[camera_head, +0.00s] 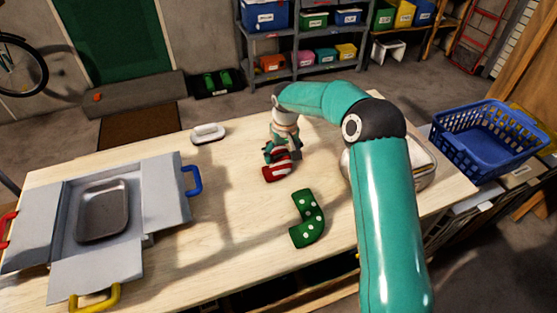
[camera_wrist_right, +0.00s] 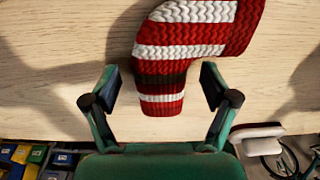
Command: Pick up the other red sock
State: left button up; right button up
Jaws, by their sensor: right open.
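A red sock with white stripes (camera_head: 277,172) lies on the wooden table in the head view. It also shows large in the right wrist view (camera_wrist_right: 190,50), with one narrow end pointing between the fingers. My right gripper (camera_head: 281,153) is over the far end of this sock; in the right wrist view its two fingers (camera_wrist_right: 160,88) stand apart on either side of the sock end, open and not closed on it. A green sock with white dots (camera_head: 309,218) lies nearer on the table. My left gripper is not in view.
A grey box with open flaps (camera_head: 165,196) and a metal tray (camera_head: 103,211) stands at the left of the table. A white-handled brush or iron-like item (camera_head: 208,133) lies at the back. A metal container (camera_head: 424,163) is partly behind my right arm. A blue basket (camera_head: 488,138) is at the right.

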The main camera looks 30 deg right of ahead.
jog(key=c, duration=1.2)
jog(key=shift+r, duration=0.1)
